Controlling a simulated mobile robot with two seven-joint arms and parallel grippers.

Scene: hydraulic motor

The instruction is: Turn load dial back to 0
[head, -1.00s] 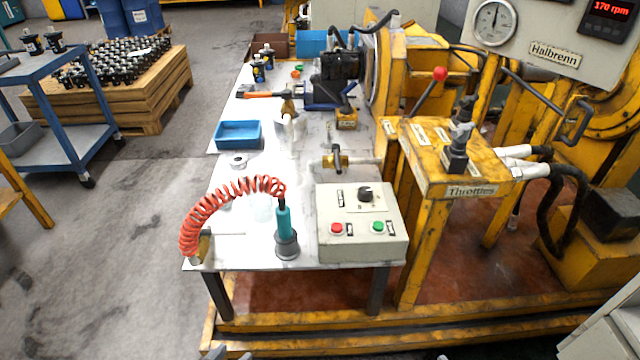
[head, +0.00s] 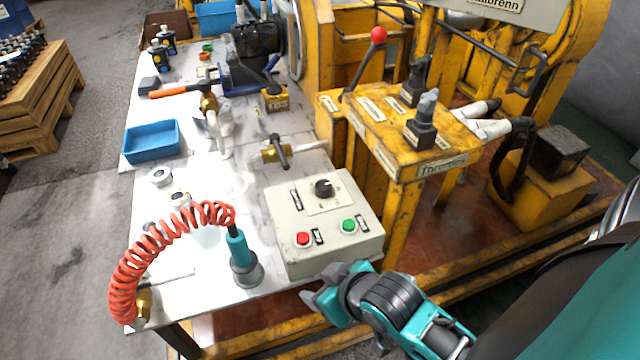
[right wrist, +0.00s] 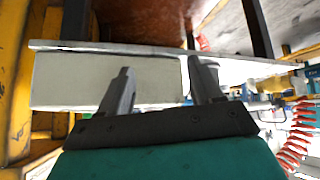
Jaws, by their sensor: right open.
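The load dial (head: 323,188) is a black knob on a pale plate on top of the beige control box (head: 358,243). Its pointer setting is too small to read. The box stands on the front right part of the white bench and has a red button (head: 303,239) and a green button (head: 348,225). My right gripper (head: 313,286) is open and empty, just in front of the box and apart from the dial. In the right wrist view its two fingers (right wrist: 158,88) are spread before the box side (right wrist: 70,80). My left gripper is not in view.
A teal tool (head: 241,258) with a red coiled hose (head: 165,232) stands left of the box. A brass valve (head: 275,150) lies behind it. The yellow throttle stand (head: 400,150) with levers rises to the right. A blue tray (head: 151,141) sits at left.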

